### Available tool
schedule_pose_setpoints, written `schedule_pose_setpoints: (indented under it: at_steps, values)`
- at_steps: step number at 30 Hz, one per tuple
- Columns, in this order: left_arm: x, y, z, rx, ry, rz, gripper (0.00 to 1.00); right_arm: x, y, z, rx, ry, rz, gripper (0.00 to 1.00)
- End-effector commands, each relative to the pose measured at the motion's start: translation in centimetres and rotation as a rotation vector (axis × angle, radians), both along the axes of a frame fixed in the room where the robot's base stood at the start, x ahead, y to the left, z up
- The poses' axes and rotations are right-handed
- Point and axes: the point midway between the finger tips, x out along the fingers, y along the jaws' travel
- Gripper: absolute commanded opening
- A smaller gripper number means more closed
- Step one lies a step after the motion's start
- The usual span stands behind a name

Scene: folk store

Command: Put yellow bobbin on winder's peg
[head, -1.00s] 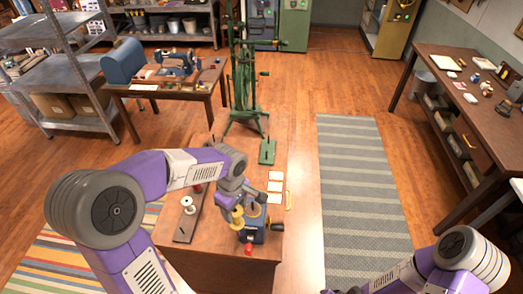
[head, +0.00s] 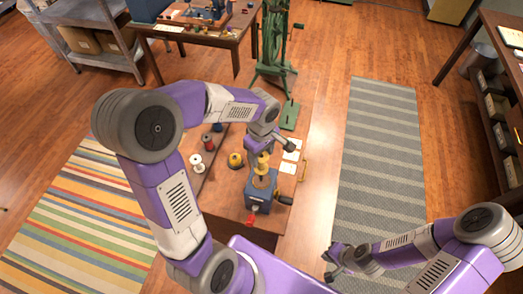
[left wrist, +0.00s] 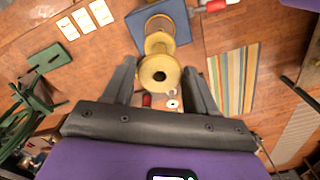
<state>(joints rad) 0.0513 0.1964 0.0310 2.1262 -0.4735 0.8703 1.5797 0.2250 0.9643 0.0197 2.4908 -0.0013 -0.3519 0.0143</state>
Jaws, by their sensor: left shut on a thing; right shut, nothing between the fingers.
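The yellow bobbin (left wrist: 160,70) is between the fingers of my left gripper (left wrist: 159,92) in the left wrist view, its holed flange facing the camera. In the head view my left gripper (head: 262,150) holds the bobbin (head: 262,164) upright over the blue winder (head: 261,192). The winder also shows beyond the bobbin in the left wrist view (left wrist: 182,14). The bobbin lines up with the top of the winder. The peg is hidden, so I cannot tell whether the bobbin is around it or just above. My right gripper (head: 334,263) is shut and empty, away from the winder.
A white spool (head: 196,162), a red spool (head: 208,142) and a yellow round thing (head: 235,160) stand left of the winder. The winder's dark crank (head: 285,200) sticks out right. Pale cards (head: 291,156) and a green stand (head: 289,114) are behind.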

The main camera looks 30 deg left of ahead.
Motion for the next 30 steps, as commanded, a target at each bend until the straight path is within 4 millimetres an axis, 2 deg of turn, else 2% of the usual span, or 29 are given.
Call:
schedule_pose_setpoints:
  at_steps: [30]
  values:
    - [0.06,-0.10,-0.67,-0.001,-0.002,0.000,0.42,0.01,0.01,-0.89,0.000,0.000,0.000,0.00]
